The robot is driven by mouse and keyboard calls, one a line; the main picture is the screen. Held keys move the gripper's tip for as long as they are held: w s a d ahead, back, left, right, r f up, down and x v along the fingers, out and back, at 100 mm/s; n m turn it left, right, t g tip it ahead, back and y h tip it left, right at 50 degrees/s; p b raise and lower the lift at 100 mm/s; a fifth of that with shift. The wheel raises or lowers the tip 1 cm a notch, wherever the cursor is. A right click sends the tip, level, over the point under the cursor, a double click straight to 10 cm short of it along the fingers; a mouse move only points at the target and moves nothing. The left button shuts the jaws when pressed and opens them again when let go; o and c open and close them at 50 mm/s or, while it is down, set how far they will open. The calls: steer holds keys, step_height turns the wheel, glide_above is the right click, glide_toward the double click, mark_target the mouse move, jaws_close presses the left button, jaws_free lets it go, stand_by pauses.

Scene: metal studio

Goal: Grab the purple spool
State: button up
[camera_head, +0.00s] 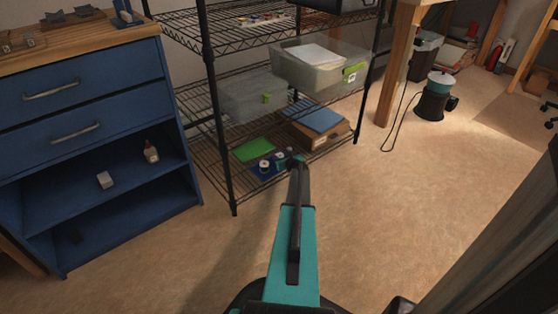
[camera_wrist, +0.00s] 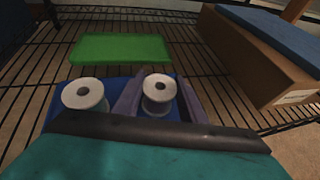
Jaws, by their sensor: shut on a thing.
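Two spools with pale round flanges stand on a blue piece on the low wire shelf. The left spool (camera_wrist: 85,95) is clear of my gripper. The right spool (camera_wrist: 159,88) sits between the two fingers of my gripper (camera_wrist: 158,100), which is shut on it; its pale flange shows, and a purple colour is hard to make out. In the head view my gripper (camera_head: 297,160) reaches to the shelf's front edge, beside a small spool (camera_head: 264,165).
A green flat piece (camera_wrist: 120,48) lies behind the spools. A cardboard box with a blue top (camera_wrist: 255,60) is on the right. A clear bin (camera_head: 315,68) is on the shelf above. Dark shelf posts stand left and right. The floor in front is clear.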

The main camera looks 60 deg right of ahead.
steer(key=shift+r, duration=0.1)
steer(key=shift+r+p, duration=0.55)
steer(key=shift+r, duration=0.25)
steer(key=shift+s+a+r+p, duration=0.15)
steer(key=shift+s+r+p, duration=0.2)
steer(key=shift+r, duration=0.2)
steer(key=shift+s+a+r+p, duration=0.2)
steer(key=shift+r+p, duration=0.2)
steer(key=shift+r, duration=0.15)
steer(key=s+a+r+p, duration=0.1)
steer(key=s+a+p, duration=0.2)
steer(key=s, duration=1)
steer(key=a, duration=0.3)
steer(key=shift+s, duration=0.2)
steer(key=shift+w+a+r, duration=0.1)
steer(key=shift+a, duration=0.1)
